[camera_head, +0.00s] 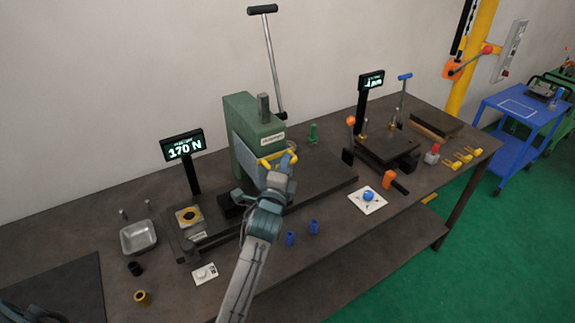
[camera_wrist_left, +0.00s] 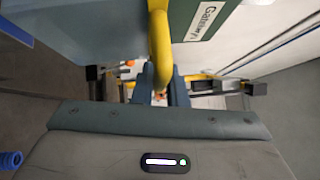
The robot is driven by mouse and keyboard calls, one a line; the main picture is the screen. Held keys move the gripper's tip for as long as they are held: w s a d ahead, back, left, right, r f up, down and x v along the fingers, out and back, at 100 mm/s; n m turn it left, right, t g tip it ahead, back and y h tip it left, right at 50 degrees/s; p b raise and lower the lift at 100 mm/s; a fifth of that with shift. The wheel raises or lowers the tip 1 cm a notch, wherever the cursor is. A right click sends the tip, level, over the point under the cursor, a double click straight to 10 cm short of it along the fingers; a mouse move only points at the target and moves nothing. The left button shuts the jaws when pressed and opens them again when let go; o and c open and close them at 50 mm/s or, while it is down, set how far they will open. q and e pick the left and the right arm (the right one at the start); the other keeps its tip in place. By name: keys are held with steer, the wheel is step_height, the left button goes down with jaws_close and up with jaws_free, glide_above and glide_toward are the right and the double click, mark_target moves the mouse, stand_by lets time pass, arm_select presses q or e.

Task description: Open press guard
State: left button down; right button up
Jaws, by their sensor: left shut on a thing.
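The green press (camera_head: 243,125) stands at the middle of the bench, with a long black-topped lever (camera_head: 271,55) rising behind it. The press guard's yellow handle (camera_head: 272,161) is at its front right. My left gripper (camera_head: 289,161) reaches up to this handle from the front. In the left wrist view the yellow handle (camera_wrist_left: 160,42) runs down between the fingers, and my left gripper (camera_wrist_left: 164,92) is shut on it. The arm and gripper hide part of the guard's front in the head view.
A display reading 170 N (camera_head: 183,147) stands left of the press. A metal tray (camera_head: 138,237) and small parts lie further left. Blue cylinders (camera_head: 290,238) and a white plate with a blue knob (camera_head: 367,196) sit near the front edge. A second fixture (camera_head: 386,149) stands to the right.

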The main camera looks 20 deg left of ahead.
arm_select(q)
steer(key=shift+r, duration=0.25)
arm_select(e)
steer(key=shift+w+a+r, duration=0.1)
steer(key=shift+a, duration=0.7)
arm_select(q)
steer(key=c, duration=1.5)
jaws_free()
steer(key=shift+w, duration=0.1)
steer(key=shift+o, duration=0.2)
steer(key=shift+f, duration=0.15)
arm_select(e)
steer(key=shift+w+d, duration=0.1)
steer(key=shift+d, duration=0.4)
arm_select(q)
steer(key=s+d+f+b, duration=0.1)
steer(key=s+b, duration=0.1)
steer(key=s, duration=0.8)
steer(key=shift+s+f, duration=0.15)
steer(key=shift+s, duration=0.15)
arm_select(e)
steer(key=shift+a+f, duration=0.25)
steer(key=shift+f, duration=0.85)
arm_select(q)
steer(key=shift+d, duration=0.1)
arm_select(e)
steer(key=shift+d, duration=0.1)
